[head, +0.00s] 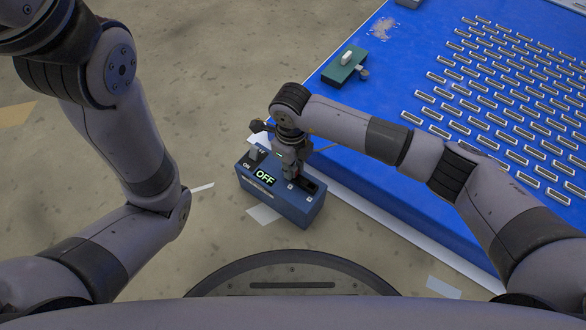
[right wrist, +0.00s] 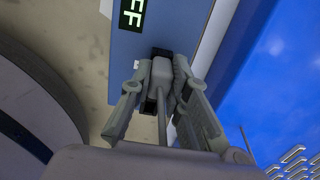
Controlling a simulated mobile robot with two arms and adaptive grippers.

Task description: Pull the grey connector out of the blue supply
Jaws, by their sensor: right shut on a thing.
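The blue supply (head: 283,206) is a box on the floor-side area left of the blue panel. Its display reads OFF, and the display also shows in part in the right wrist view. My right gripper (head: 291,173) is at the top of the supply. In the right wrist view my right gripper (right wrist: 158,82) is shut on the grey connector (right wrist: 161,72), one finger on each side. The connector's tip is at a black socket of the supply (right wrist: 175,22); how deep it sits is hidden. A grey cable (right wrist: 162,130) runs back from it. My left gripper is out of view.
A large blue panel (head: 395,80) with rows of small light modules (head: 490,100) fills the right. A green box with a white switch (head: 344,66) sits near its left edge. The concrete floor is open at left.

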